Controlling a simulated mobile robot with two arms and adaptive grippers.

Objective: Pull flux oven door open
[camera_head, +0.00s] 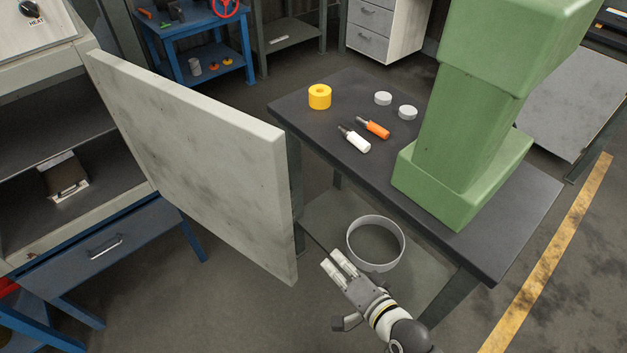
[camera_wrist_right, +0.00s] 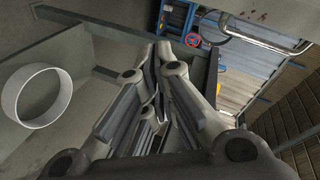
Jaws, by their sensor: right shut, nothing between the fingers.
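The flux oven (camera_head: 40,48) stands at the left in the head view. Its grey door (camera_head: 195,150) is swung wide open, and the dark interior shows. My right gripper (camera_head: 333,262) is just right of the door's lower free corner, apart from it, above the floor. It is shut and empty. In the right wrist view, the gripper's fingers (camera_wrist_right: 155,60) are together, and a chrome bar handle (camera_wrist_right: 265,35) at the upper right sits on a pale stained surface, seemingly the door's outer face. In the head view this handle is hidden. My left gripper is not in view.
A dark table (camera_head: 325,180) right of the door holds a green machine column (camera_head: 460,130), a yellow roll (camera_head: 320,97) and small tools. A grey ring (camera_head: 376,243) is near my right gripper. A blue shelf (camera_head: 190,45) stands behind. Floor below the door is clear.

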